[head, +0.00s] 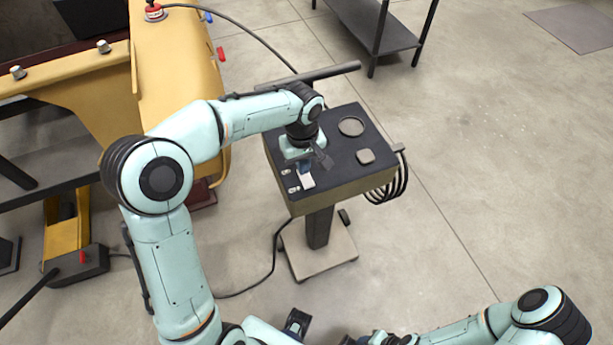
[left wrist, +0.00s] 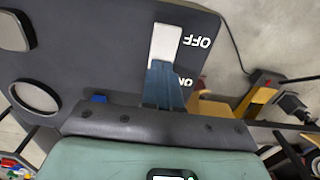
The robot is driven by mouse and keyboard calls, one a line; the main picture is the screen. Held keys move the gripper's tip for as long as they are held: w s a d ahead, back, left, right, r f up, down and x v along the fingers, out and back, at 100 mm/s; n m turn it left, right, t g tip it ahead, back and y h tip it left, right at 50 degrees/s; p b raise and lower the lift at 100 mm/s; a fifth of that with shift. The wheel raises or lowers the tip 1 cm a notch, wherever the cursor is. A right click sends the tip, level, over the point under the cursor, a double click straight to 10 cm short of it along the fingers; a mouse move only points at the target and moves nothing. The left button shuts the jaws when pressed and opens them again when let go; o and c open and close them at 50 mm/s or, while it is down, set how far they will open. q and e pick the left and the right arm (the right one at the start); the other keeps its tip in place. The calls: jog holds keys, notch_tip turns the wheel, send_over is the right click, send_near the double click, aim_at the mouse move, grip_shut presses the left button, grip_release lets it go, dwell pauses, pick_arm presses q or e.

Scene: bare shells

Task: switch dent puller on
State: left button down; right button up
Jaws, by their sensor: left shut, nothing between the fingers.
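The dent puller (head: 345,180) is a box with a dark top panel on a pedestal with a flat base. My left gripper (head: 305,167) is over the left part of that panel, fingers shut and empty. In the left wrist view its blue-grey fingers (left wrist: 163,88) lie across the ON end of the switch. The switch's white part (left wrist: 165,43) shows beside the OFF label; it also shows in the head view (head: 307,181). The fingers hide part of the switch, and I cannot tell whether they touch it. My right gripper (head: 380,340) is at the bottom edge, mostly cut off.
A yellow car body part (head: 170,65) stands left of the dent puller. A dark shelf (head: 385,35) stands at the back. Floor on the right is clear.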

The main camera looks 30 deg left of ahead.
pick_arm(q)
jog(key=shift+r+p, duration=2)
jog(key=shift+r, duration=1.5)
pick_arm(e)
jog(key=w+r, duration=0.2)
jog(key=r, duration=0.1)
jog(key=w+r, duration=0.1)
jog(key=shift+r, duration=0.4)
pick_arm(q)
jog(key=shift+f, duration=0.1)
